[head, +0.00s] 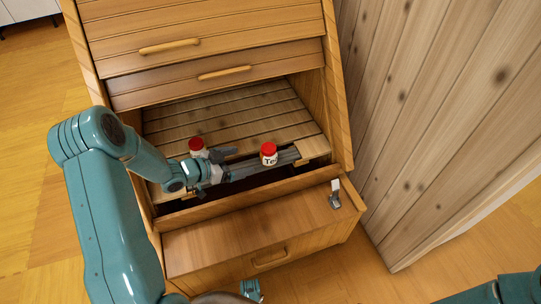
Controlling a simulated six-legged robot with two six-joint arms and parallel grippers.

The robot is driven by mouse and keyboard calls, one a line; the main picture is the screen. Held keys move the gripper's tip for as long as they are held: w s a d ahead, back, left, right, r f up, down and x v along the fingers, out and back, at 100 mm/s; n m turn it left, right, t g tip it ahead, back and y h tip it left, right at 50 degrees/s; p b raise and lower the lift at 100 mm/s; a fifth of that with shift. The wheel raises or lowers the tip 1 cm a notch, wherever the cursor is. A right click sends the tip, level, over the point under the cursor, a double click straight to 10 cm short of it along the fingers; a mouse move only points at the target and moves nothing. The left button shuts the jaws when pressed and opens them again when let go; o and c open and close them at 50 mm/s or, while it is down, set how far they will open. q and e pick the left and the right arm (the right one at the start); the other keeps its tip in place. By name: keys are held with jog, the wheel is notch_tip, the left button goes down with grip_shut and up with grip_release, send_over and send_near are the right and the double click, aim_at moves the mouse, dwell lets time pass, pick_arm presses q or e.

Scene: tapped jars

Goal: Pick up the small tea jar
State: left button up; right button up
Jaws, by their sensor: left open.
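A small jar with a red lid and a pale label reading "Te" (268,155) stands upright in the open part of the wooden cabinet. A second red-lidded jar (197,146) stands to its left, its lower part hidden behind my left gripper. My left gripper (228,163) is open, between the two jars and just left of the labelled jar. It looks empty, and I cannot tell whether it touches either jar.
The cabinet's slatted inside (225,115) is bare behind the jars. Closed fronts with handles (169,47) are above. A lower wooden front (215,243) juts out, with a small grey item with a white tag (335,201) on it. A plank wall (430,110) is close on the right.

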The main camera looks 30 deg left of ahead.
aim_at(262, 156)
pick_arm(q)
jog(key=b+x, duration=0.1)
jog(key=x, duration=0.7)
jog(key=shift+a+f+b, duration=0.1)
jog(key=shift+f+b, duration=0.05)
jog(key=shift+b, duration=0.25)
jog(key=b+x, duration=0.1)
jog(key=x, duration=0.1)
jog(key=b+x, duration=0.1)
jog(key=x, duration=0.1)
jog(key=shift+w+a+f, duration=0.1)
jog(key=shift+w+f, duration=0.1)
jog(key=shift+f, duration=0.25)
jog(key=shift+w+d, duration=0.2)
jog(key=shift+w, duration=0.2)
jog(key=c, duration=1.2)
jog(key=shift+r, duration=0.1)
jog(key=shift+c, duration=0.2)
notch_tip(262, 156, up, 20)
jog(key=p, duration=0.7)
jog(key=shift+p, duration=0.3)
